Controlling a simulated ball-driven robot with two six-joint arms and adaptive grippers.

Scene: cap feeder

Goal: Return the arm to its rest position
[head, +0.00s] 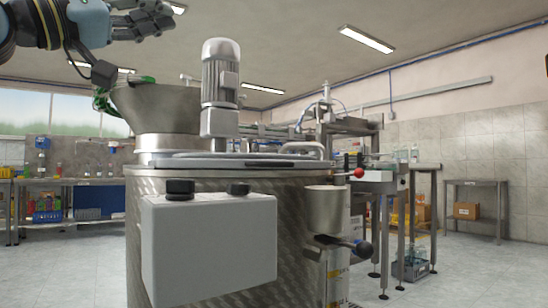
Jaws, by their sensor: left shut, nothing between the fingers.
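My left arm comes in from the upper left corner, with my left gripper (155,23) at the top of the picture. The gripper is shut and empty. It is raised above the metal feeder bowl (158,108) of the cap feeder, clear of the bowl and to the left of the grey motor (220,82). My right gripper is not in view.
A large steel drum (300,235) with a grey control box (208,245) fills the middle. Benches (85,180) stand at the back left.

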